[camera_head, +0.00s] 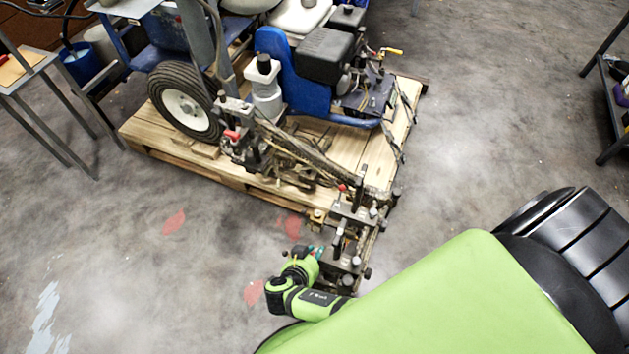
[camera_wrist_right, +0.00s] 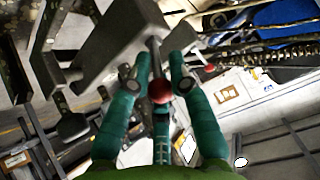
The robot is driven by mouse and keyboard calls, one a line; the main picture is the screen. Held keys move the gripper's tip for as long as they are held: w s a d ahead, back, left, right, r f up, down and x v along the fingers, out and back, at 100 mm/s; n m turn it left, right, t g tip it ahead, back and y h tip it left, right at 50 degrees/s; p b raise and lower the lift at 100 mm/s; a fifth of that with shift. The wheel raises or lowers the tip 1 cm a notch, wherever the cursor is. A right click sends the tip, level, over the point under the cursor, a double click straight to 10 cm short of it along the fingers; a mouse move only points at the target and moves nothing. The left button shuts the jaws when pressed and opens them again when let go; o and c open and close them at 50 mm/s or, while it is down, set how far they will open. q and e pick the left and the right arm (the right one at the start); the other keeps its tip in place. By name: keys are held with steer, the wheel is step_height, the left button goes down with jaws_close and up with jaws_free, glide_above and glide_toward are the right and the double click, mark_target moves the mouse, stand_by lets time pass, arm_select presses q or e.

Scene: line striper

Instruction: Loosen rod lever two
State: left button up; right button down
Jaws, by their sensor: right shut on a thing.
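My right gripper (camera_head: 317,253) reaches in low at the front of the line striper (camera_head: 322,60), beside the dark metal bracket assembly (camera_head: 345,262). In the right wrist view, the teal fingers of my right gripper (camera_wrist_right: 157,80) are closed around a lever with a round red knob (camera_wrist_right: 160,92). The lever's thin grey rod runs up from the knob into a dark metal block (camera_wrist_right: 120,42). In the head view the held knob is hidden by the gripper. Another red knob (camera_head: 342,187) stands farther up the assembly. My left gripper is not in view.
The striper stands on a wooden pallet (camera_head: 160,142) with a large wheel (camera_head: 186,103). A metal table (camera_head: 25,70) is at left and a shelf (camera_head: 610,95) at right. The concrete floor (camera_head: 130,260) at front left is clear, with red and pale paint marks.

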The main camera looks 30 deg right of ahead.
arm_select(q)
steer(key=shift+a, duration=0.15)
arm_select(e)
steer(key=shift+s+a+f, duration=0.15)
steer(key=shift+a+f, duration=0.05)
steer(key=c, duration=1.1)
jaws_free()
steer(key=shift+c, duration=0.2)
steer(key=shift+r, duration=0.1)
steer(key=v, duration=1.2)
